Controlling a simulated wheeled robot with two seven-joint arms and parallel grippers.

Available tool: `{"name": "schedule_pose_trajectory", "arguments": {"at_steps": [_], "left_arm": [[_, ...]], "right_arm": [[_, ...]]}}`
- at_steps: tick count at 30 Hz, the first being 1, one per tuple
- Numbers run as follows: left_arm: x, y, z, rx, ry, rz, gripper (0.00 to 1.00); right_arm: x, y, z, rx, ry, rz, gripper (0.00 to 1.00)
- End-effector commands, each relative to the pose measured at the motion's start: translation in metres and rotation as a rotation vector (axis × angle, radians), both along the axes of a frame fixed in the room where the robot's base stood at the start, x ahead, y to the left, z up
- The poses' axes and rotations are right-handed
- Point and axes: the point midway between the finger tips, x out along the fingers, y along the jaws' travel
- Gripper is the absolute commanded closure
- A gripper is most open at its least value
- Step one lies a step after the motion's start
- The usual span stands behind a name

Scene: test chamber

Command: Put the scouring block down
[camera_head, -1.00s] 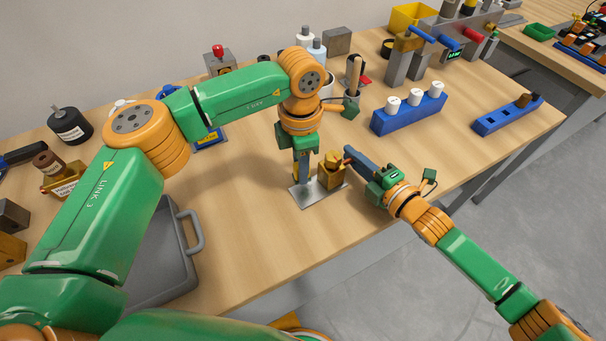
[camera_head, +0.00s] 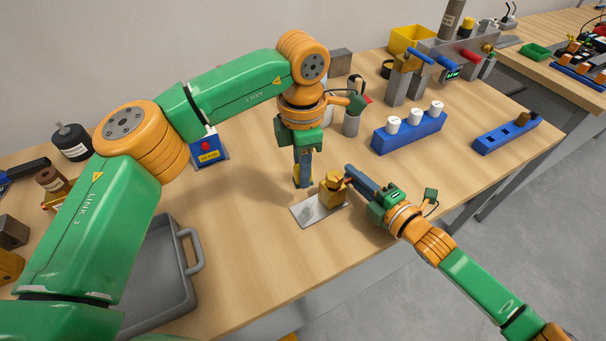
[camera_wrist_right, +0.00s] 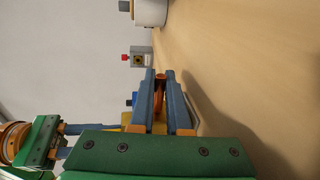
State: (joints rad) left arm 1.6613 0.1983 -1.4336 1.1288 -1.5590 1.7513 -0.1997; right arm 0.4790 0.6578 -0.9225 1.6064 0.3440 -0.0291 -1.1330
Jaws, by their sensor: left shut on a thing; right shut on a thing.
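My left gripper (camera_head: 302,178) points down, shut on a small yellow and dark block, apparently the scouring block (camera_head: 298,183). The fingers cover most of it. It is just behind the metal plate (camera_head: 300,215); I cannot tell whether it touches the table. The plate has a greenish-grey patch on it. A brass-coloured block with a round top (camera_head: 332,193) stands at the plate's right side. My right gripper (camera_head: 348,176) is shut at this block, apparently on its upper part. In the right wrist view its fingers (camera_wrist_right: 160,82) close around something orange-brown.
A grey tray with a handle (camera_head: 190,250) lies at the front left. A blue box with a red button (camera_head: 208,150) stands behind it. A blue rack with white-topped pieces (camera_head: 408,133) and another blue rack (camera_head: 505,132) stand to the right. Table between tray and plate is clear.

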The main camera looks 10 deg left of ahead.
Motion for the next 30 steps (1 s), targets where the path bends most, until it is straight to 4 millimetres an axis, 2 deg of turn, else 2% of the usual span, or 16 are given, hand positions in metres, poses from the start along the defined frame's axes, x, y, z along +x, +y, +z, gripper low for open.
{"name": "schedule_pose_trajectory", "arguments": {"at_steps": [11,14,21,25,27,30], "left_arm": [[-0.004,0.003,0.001,-0.001,0.000,0.006,1.00],[-0.021,0.017,0.005,-0.001,-0.001,0.032,1.00],[-0.088,0.077,0.017,-0.001,0.000,0.145,1.00],[-0.114,0.099,0.017,-0.001,0.002,0.187,1.00],[-0.120,0.104,0.010,0.000,0.005,0.197,1.00],[-0.123,0.106,-0.016,0.001,0.009,0.199,1.00]], "right_arm": [[0.000,0.000,-0.001,-0.001,0.002,0.000,1.00],[0.000,0.000,-0.001,-0.001,0.001,-0.001,1.00],[0.000,0.000,-0.001,-0.001,0.001,-0.001,1.00],[0.000,0.000,-0.001,-0.001,0.002,0.000,1.00],[0.000,0.000,-0.001,-0.001,0.002,0.000,1.00],[0.000,0.000,-0.001,-0.001,0.001,0.000,1.00]]}}
